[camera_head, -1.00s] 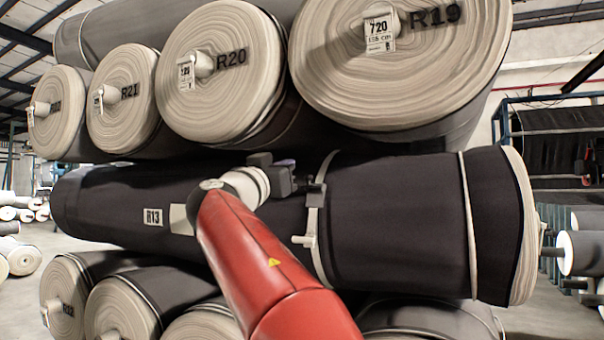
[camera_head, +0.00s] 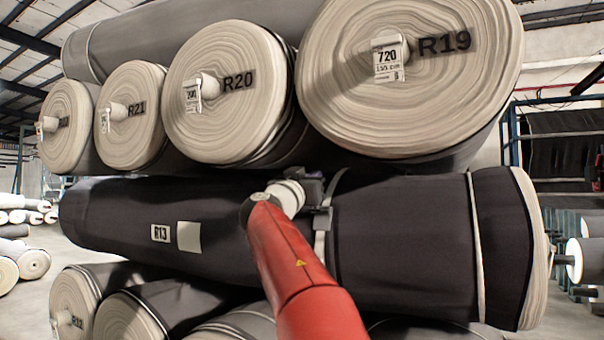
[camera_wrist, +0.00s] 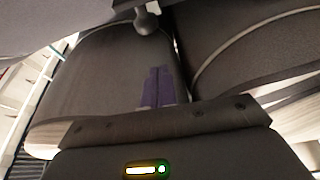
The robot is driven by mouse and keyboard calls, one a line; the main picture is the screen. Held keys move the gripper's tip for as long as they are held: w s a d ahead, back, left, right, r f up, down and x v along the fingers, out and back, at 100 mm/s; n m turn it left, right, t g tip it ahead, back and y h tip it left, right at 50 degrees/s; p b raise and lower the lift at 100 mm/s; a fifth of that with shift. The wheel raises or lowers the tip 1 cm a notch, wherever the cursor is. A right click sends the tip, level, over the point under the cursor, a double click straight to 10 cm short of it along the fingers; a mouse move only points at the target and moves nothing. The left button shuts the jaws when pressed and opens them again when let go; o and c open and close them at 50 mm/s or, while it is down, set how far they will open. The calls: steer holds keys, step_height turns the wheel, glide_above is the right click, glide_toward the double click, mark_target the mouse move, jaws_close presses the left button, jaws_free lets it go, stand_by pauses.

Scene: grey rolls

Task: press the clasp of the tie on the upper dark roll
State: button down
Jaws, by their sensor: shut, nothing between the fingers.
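The upper dark roll (camera_head: 420,240), labelled R13, lies lengthwise across the middle of the head view. A pale tie (camera_head: 320,245) runs around it right of its middle. My gripper (camera_head: 314,190) is in front of the roll at this tie, overlapping it in the picture; whether they touch I cannot tell. In the wrist view my gripper's purple fingers (camera_wrist: 158,84) are together and empty, against a dark rolled surface.
Large rolls R19 (camera_head: 400,75), R20 (camera_head: 225,90) and R21 (camera_head: 133,115) stick out end-on just above, close over my gripper. More rolls (camera_head: 110,310) lie below. A second pale band (camera_head: 476,245) circles the dark roll near its right end. Open floor shows at the left.

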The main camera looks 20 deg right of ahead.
steer(key=shift+a+f, duration=0.15)
steer(key=shift+f, duration=1.9)
steer(key=shift+f+b, duration=0.15)
steer(key=shift+b, duration=0.25)
steer(key=shift+f+b, duration=0.1)
steer(key=shift+b, duration=0.7)
